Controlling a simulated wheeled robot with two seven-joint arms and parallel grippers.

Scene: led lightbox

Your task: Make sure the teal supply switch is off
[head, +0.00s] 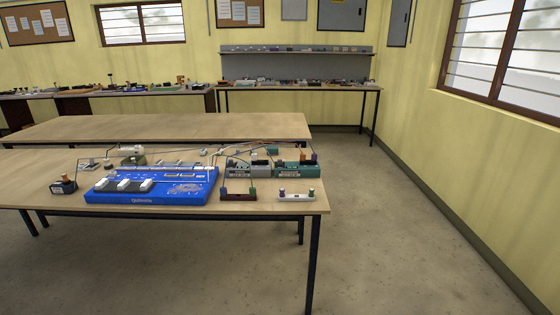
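A teal box-shaped unit (296,169) stands at the right end of the near table, with orange and purple parts on top. It looks like the teal supply. Its switch is too small to make out, so I cannot tell its position. A greyer box (240,171) stands just to its left. A large blue board (150,186) with white blocks lies left of both. Neither of my grippers is in view.
The near table (22,185) also holds a small dark box (63,186), a dark red terminal piece (238,195), a white terminal piece (296,195) and loose wires. A bare table (160,128) stands behind. Open floor (400,220) lies to the right.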

